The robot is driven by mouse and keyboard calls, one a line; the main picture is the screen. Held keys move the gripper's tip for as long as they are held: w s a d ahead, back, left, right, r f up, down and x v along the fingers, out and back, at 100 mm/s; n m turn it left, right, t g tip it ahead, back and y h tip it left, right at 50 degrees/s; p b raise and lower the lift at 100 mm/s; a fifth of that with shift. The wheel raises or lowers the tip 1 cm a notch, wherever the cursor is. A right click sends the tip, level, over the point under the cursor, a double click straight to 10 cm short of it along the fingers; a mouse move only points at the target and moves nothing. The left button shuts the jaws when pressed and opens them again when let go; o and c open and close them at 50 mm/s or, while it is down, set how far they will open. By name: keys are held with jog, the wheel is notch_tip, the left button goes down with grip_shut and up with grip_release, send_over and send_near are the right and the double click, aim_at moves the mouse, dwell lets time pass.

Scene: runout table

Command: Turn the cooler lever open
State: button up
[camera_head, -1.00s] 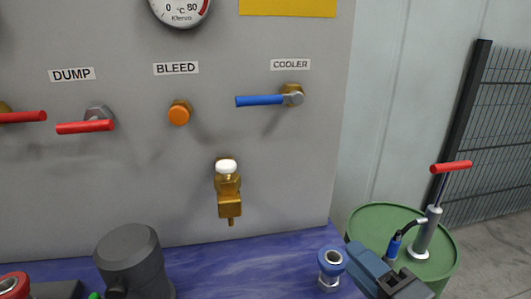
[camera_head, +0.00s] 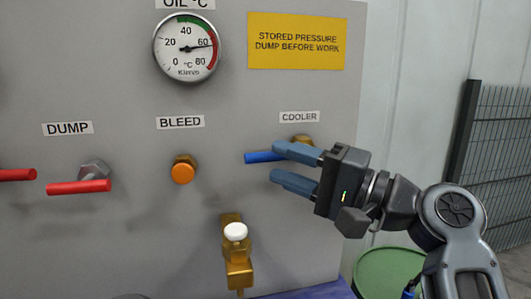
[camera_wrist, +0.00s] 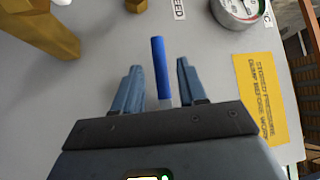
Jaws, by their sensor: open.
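The cooler lever (camera_head: 262,157) is a blue bar under the COOLER label (camera_head: 299,117). It points left, about level, from a brass fitting (camera_head: 302,139) on the grey panel. My gripper (camera_head: 274,163) is open in front of it, reaching in from the right, and its upper finger hides much of the lever. In the wrist view the lever (camera_wrist: 161,66) appears between the two blue fingers, with a gap on each side. I cannot tell how far the fingertips are from it in depth.
The red dump lever (camera_head: 79,187) and orange bleed button (camera_head: 183,171) are to the left. A brass tap with a white cap (camera_head: 236,232) sticks out below. A round gauge (camera_head: 186,46) and yellow sign (camera_head: 296,41) are above. A green drum (camera_head: 388,272) stands lower right.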

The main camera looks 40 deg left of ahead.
aim_at(272, 159)
jog(key=shift+s+a+r+p, duration=0.1)
jog(key=shift+a+r+p, duration=0.05)
jog(key=shift+a, duration=0.9)
jog(key=shift+s+a+r+p, duration=0.1)
jog(key=shift+a+p, duration=0.05)
jog(key=shift+a, duration=0.85)
grip_shut()
